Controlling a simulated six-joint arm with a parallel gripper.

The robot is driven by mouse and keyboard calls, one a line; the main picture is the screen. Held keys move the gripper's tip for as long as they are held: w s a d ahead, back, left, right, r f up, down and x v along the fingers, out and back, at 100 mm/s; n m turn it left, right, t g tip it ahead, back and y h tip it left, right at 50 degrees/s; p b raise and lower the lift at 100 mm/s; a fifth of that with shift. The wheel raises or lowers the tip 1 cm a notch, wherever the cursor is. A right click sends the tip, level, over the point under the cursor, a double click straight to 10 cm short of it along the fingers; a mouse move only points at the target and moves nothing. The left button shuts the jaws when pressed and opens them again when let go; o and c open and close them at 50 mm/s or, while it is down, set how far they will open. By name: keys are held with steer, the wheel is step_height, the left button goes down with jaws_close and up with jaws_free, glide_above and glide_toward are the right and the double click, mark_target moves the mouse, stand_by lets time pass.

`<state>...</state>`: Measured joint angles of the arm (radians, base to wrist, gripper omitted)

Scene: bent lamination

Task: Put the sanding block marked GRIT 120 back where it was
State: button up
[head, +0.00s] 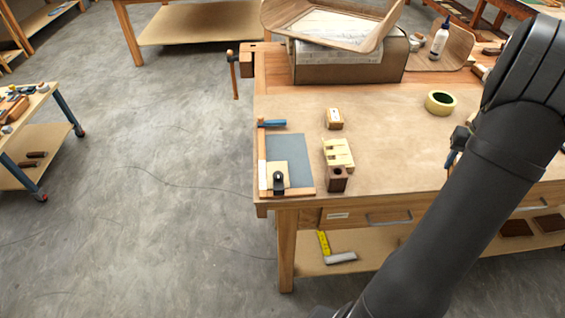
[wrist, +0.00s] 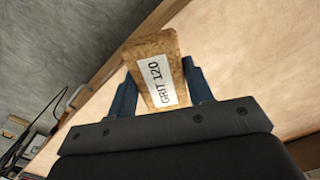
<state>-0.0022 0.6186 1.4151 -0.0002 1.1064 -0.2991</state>
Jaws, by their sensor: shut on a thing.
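My gripper (wrist: 158,68) is shut on a cork-brown sanding block (wrist: 149,47), with its two blue fingers on either side. The block's white label reads GRIT 120 and faces the wrist camera. Pale bench top and grey floor show behind it. In the head view my gripper (head: 459,140) is mostly hidden behind my dark arm, over the right part of the bench, and the held block cannot be made out. A small wooden block (head: 334,121) with a pale label stands on the bench left of centre; its marking is too small to read.
Near the bench's front left are a slotted wooden piece (head: 338,152), a dark brown block (head: 337,182) with a round top mark, and a grey sheet (head: 287,158) on a framed board. A tape roll (head: 440,103) lies farther right. The bench middle (head: 395,145) is clear.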

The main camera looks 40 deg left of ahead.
steer(key=w+a+r+n, duration=0.1)
steer(key=a+r+n, duration=0.1)
steer(key=a, duration=0.8)
steer(key=w+a+r+n, duration=0.1)
steer(key=a, duration=0.8)
steer(key=n, duration=0.3)
glide_above(311, 123)
step_height(311, 123, down, 4)
steer(key=shift+w+d+r, duration=0.1)
steer(key=shift+d+r, duration=0.05)
steer(key=shift+r, duration=0.05)
steer(key=shift+f, duration=2.1)
steer(key=shift+f, duration=0.15)
steer(key=o, duration=0.6)
steer(key=shift+c, duration=0.2)
steer(key=shift+o, duration=0.2)
